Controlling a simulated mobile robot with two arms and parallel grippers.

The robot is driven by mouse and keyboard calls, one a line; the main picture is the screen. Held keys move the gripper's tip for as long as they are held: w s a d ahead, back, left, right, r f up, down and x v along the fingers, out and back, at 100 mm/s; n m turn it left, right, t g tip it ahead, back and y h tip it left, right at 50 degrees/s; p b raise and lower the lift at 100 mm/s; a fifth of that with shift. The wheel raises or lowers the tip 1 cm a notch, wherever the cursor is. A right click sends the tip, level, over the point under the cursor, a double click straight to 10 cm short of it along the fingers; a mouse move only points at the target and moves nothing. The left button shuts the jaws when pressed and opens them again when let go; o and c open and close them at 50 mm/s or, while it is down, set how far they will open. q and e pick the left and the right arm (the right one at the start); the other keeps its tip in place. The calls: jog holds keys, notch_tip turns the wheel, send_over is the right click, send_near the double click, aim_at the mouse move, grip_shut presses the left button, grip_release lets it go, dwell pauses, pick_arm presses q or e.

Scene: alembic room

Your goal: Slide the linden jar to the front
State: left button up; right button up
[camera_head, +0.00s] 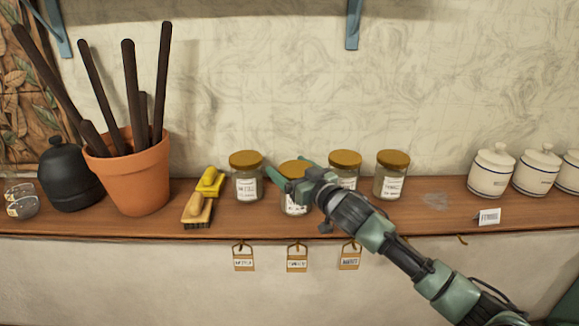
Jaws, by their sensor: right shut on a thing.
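Several glass jars with brown-gold lids and white labels stand upright in a row on the wooden shelf (400,217). They are the leftmost jar (247,176), the second jar (294,203), the third jar (345,161) and the rightmost jar (391,175). The labels are too small to read, so I cannot tell by name which is the linden jar. My right gripper (290,174) comes in from the lower right and is shut on the second jar, which stands a little forward of the others. The gripper and wrist hide part of the second and third jars. My left gripper is not in view.
Three tags (297,259) hang below the shelf's front edge. To the left are brushes (197,209), a terracotta pot of dark rods (141,180) and a black vessel (68,178). To the right are white canisters (493,170) and a small card (488,217).

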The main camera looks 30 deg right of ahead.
jog(key=shift+s+a+f, duration=0.1)
jog(key=shift+s+a, duration=0.2)
jog(key=shift+s, duration=0.2)
jog(key=shift+s+a, duration=0.3)
jog(key=shift+s, duration=0.2)
jog(key=o, duration=1.7)
jog(key=s+b, duration=0.1)
jog(key=s, duration=0.6)
jog(key=shift+s+d+b, duration=0.15)
jog(key=shift+s+b, duration=0.15)
jog(key=shift+s, duration=0.1)
